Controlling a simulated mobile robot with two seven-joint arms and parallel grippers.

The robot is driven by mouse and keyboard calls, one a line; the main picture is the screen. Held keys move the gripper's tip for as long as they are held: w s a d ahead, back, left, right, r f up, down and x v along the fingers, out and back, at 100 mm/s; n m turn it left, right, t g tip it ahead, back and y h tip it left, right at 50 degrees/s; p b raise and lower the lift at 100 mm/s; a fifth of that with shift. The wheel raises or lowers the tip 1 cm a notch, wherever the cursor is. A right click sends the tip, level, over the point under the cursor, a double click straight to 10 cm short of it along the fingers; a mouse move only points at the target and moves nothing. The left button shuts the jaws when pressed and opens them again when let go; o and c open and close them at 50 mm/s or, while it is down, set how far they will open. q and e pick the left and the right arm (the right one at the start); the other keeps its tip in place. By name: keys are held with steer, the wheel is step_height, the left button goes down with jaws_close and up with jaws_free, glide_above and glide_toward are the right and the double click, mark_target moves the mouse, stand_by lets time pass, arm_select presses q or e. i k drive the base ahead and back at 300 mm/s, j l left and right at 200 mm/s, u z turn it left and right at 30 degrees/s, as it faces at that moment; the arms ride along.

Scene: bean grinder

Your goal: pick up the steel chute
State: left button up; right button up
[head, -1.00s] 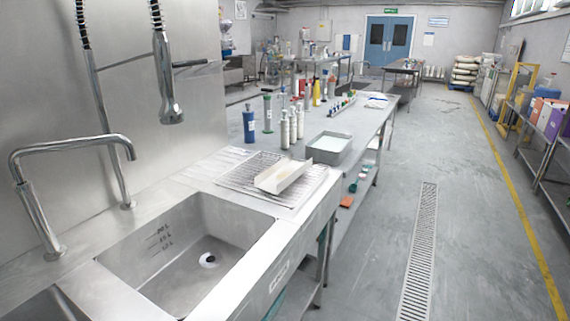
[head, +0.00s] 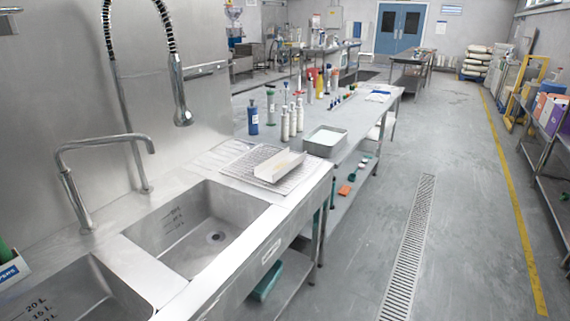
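The steel chute (head: 279,166) is a pale, open-topped channel with a brownish patch inside. It lies on a wire rack (head: 243,168) on the drainboard to the right of the sink. Nothing is touching it from above. Neither of my grippers shows in the head view.
A sink basin (head: 202,232) with a tall tap (head: 75,190) and a hanging spray hose (head: 181,100) is left of the rack. A grey tray (head: 325,142) and several bottles (head: 286,122) stand behind the chute.

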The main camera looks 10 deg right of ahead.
mark_target(272, 170)
steer(key=i+l, duration=0.25)
steer(key=l, duration=0.2)
steer(key=i+l, duration=0.55)
steer(key=l, duration=0.3)
steer(key=i+l, duration=0.3)
steer(key=l, duration=0.15)
